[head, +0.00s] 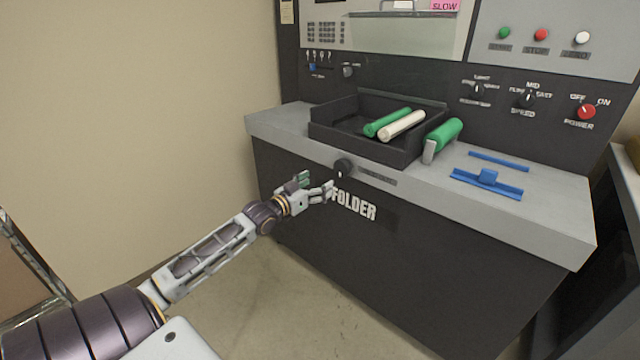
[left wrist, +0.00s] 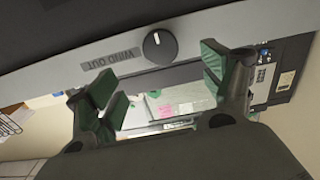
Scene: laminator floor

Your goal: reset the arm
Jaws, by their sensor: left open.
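My left arm reaches in from the left in the head view. Its gripper (head: 318,186) is open and empty, in front of the machine's dark front panel, just below and left of a black knob (head: 344,168) on the grey counter edge. In the left wrist view the two green-padded fingers (left wrist: 165,88) are spread apart with nothing between them. The knob (left wrist: 160,46) shows beyond them, with a "WIND OUT" label beside it. I cannot tell whether the gripper touches the panel. My right gripper is not in view.
A black tray (head: 330,139) on the counter holds a green roller (head: 387,123) and a white roller (head: 402,126). Another green roller (head: 444,135) rests on a bracket to its right. Blue parts (head: 487,184) lie farther right. Open floor (head: 235,310) lies below the arm.

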